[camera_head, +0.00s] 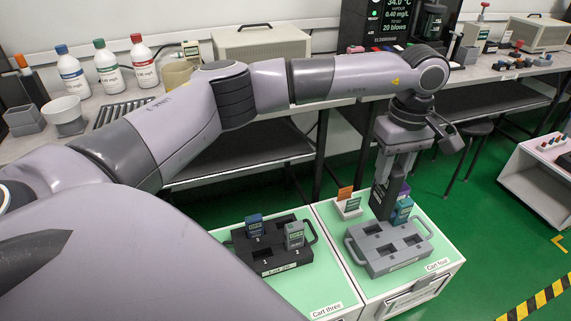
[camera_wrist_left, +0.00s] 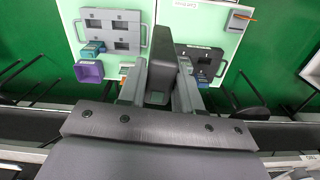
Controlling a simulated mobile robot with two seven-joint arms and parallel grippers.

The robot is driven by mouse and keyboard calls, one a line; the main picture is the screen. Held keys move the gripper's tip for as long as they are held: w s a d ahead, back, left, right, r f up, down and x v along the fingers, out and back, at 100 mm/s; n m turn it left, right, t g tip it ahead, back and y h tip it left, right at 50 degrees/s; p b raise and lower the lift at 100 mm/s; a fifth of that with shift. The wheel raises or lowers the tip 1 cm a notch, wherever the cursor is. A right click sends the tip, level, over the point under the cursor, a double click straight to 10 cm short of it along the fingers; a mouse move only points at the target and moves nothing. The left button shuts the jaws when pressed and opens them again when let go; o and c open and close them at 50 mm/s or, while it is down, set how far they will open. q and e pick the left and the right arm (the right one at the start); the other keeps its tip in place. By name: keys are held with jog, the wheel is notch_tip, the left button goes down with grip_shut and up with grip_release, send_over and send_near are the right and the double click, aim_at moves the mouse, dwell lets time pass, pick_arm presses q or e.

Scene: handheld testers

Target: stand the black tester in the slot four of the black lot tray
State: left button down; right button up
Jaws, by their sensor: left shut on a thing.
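My left gripper (camera_head: 388,180) points down over the far side of cart four and is shut on a dark upright block, the black tester (camera_head: 382,204). In the left wrist view the tester (camera_wrist_left: 159,78) sits between the two fingers. The black lot tray (camera_head: 274,256) lies on cart three, left of the gripper. A blue tester (camera_head: 254,226) and a grey tester (camera_head: 294,236) stand in it, and dark empty openings show beside them. The tray also shows in the left wrist view (camera_wrist_left: 216,52), right of the held tester. My right gripper is not in view.
A grey tray (camera_head: 376,262) with empty openings lies on cart four, close to the held tester. A white holder with an orange card (camera_head: 346,205) stands left of the gripper.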

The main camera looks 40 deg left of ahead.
pick_arm(q)
jog(key=w+a+f+n+b, duration=0.1)
jog(key=a+f+n+b, duration=0.55)
jog(key=a, duration=0.75)
jog(key=w+a+f+n+b, duration=0.1)
jog(key=a+f+n+b, duration=0.2)
jog(key=a+f+n, duration=0.8)
jog(key=a+f+n+b, duration=0.1)
jog(key=a+f+b, duration=0.3)
jog(key=f, duration=1.3)
jog(key=b, duration=0.3)
jog(key=shift+s+n+b, duration=0.2)
jog(key=shift+n+b, duration=0.15)
jog(key=shift+b, duration=0.05)
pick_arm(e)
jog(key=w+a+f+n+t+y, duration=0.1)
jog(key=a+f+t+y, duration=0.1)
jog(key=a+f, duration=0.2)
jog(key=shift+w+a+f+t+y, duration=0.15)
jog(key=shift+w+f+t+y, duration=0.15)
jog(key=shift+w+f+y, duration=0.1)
pick_arm(q)
jog(key=shift+f, duration=0.1)
jog(key=c, duration=1.2)
grip_release()
jog(key=shift+f, duration=0.15)
jog(key=o, duration=0.4)
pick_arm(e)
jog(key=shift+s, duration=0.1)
